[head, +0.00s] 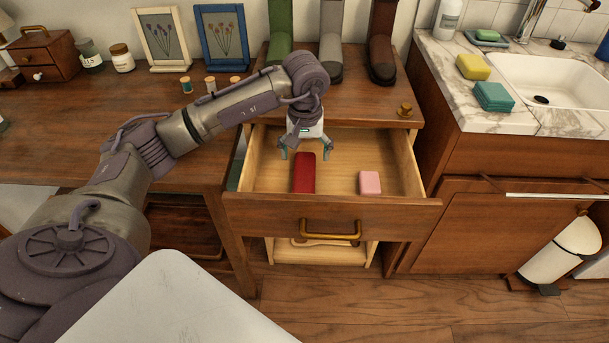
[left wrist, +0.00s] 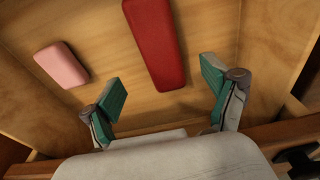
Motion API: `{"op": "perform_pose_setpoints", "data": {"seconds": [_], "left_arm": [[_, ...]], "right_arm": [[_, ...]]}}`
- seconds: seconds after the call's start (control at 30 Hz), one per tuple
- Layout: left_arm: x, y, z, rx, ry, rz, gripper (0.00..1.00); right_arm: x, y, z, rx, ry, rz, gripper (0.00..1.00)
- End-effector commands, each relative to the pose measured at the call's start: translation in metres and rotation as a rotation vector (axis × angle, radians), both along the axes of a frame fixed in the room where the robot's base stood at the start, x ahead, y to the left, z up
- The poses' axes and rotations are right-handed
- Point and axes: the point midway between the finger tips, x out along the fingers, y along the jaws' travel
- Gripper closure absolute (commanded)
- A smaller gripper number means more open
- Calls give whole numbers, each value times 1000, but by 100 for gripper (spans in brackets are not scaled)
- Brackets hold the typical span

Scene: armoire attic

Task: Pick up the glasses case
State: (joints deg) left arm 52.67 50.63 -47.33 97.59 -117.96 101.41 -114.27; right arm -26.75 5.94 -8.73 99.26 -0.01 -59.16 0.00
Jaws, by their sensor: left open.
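A long red case (head: 304,174), which looks like the glasses case, lies in the open drawer (head: 345,211). It also shows in the left wrist view (left wrist: 155,40), lying on the wooden drawer bottom. My left gripper (head: 305,153) is above the drawer at the far end of the case. In the left wrist view its teal fingertips (left wrist: 164,95) are spread wide with nothing between them. My right gripper is in neither view.
A pink block (head: 370,183) lies in the drawer to the right of the case. The drawer walls enclose both. Boots (head: 331,42) and a small brass object (head: 405,110) stand on the cabinet top behind. A sink counter (head: 450,85) is at the right.

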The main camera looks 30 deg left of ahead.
Motion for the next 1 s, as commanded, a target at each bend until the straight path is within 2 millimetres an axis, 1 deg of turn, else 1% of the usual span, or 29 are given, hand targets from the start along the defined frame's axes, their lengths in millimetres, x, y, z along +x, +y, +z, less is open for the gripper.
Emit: {"op": "perform_pose_setpoints", "data": {"seconds": [0.03,0.27,0.4,0.53,0.63,0.87,0.97,1.0], "left_arm": [[1,0,-8,-1,1,1,14],[1,1,-24,-1,0,-1,14],[-2,1,-46,-1,4,-1,14],[0,3,-63,-1,-1,0,14],[1,3,-69,-1,0,-1,14],[2,3,-70,0,-2,-1,14],[2,3,-70,0,-2,-1,29],[2,3,-70,0,-2,-1,35]], "right_arm": [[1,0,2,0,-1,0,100],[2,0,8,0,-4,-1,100],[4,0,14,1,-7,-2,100],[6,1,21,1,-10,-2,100],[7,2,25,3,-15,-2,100],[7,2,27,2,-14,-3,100],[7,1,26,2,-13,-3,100],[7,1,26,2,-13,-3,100]]}}
